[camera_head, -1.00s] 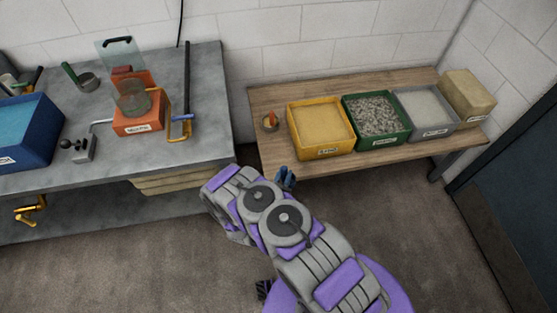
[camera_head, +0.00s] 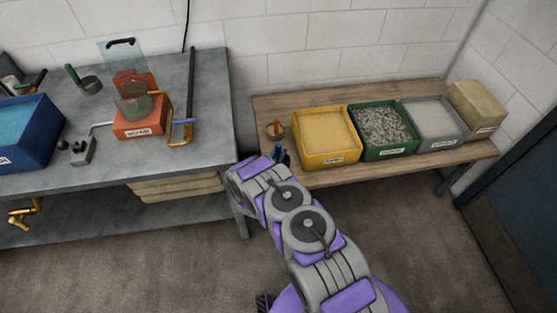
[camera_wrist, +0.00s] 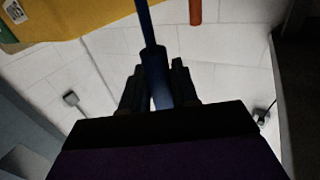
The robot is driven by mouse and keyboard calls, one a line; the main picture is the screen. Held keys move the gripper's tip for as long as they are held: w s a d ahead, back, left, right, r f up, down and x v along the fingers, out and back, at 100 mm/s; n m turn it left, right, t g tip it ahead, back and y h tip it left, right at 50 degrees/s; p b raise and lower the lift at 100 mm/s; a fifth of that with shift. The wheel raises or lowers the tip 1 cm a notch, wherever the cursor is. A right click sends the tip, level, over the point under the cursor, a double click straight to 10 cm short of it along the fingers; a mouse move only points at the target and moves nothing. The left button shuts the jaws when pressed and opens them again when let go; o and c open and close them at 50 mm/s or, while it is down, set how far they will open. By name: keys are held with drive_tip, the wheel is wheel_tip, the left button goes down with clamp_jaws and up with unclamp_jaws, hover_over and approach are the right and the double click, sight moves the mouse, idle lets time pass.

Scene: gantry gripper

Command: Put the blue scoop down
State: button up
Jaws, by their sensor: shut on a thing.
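The blue scoop shows as a blue handle (camera_wrist: 153,70) running up between the fingers of my gripper (camera_wrist: 158,85) in the wrist view. The gripper is shut on this handle. The scoop's cup end cannot be made out. In the head view a small blue part (camera_head: 286,155) shows at the end of my arm, by my gripper (camera_head: 279,158). Whether the scoop touches the table cannot be told.
An orange-handled scoop (camera_head: 275,130) stands on the table left of the yellow bin (camera_head: 326,160). A green bin of gravel (camera_head: 384,152), a grey bin (camera_head: 436,139) and a tan block (camera_head: 476,108) follow rightward. A grey workbench (camera_head: 200,85) with tools stands left.

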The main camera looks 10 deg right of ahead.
wheel_tip(320, 180, down, 4)
drive_tip(key=shift+s+r+b, duration=0.1)
drive_tip(key=shift+b, duration=0.6)
drive_tip(key=shift+r, duration=0.1)
drive_tip(key=o, duration=0.9)
drive_tip(key=shift+o, duration=0.2)
drive_tip(key=p+v, duration=0.4)
drive_tip(key=v, duration=0.8)
